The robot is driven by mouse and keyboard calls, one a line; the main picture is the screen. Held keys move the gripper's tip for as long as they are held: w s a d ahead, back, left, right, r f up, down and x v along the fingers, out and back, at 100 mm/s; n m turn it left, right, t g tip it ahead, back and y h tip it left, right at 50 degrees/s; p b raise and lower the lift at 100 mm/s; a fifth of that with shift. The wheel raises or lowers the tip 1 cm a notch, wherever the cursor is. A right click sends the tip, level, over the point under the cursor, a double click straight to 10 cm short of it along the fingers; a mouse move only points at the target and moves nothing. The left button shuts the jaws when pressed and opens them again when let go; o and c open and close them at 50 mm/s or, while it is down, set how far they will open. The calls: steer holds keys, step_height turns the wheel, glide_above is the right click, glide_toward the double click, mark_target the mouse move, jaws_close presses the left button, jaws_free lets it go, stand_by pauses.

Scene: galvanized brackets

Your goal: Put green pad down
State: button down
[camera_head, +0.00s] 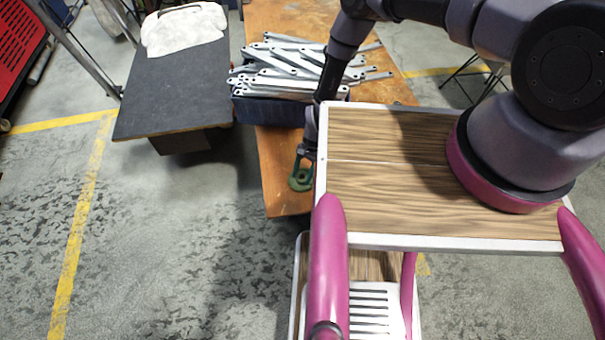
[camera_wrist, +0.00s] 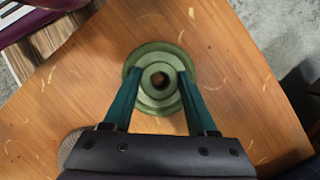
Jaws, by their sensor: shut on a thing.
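The green pad (camera_wrist: 158,106) is round with a raised centre ring and a dark hole. In the wrist view it sits between the two fingers of my gripper (camera_wrist: 159,86), which is shut on it. In the head view the green pad (camera_head: 300,181) shows at the tip of my gripper (camera_head: 302,165), over the front part of the orange-brown wooden table (camera_head: 283,196). The bare table top surrounds the pad in the wrist view. I cannot tell whether the pad touches the table or hangs just above it.
A dark bin (camera_head: 268,112) heaped with galvanized brackets (camera_head: 300,72) stands farther back on the wooden table. A dark-topped table (camera_head: 172,90) with a white cloth (camera_head: 184,28) stands to the left. The wooden table's front corner around the pad is clear.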

steer(key=shift+c, duration=1)
jaws_free()
steer(key=v, duration=1.2)
steer(key=shift+r, duration=0.15)
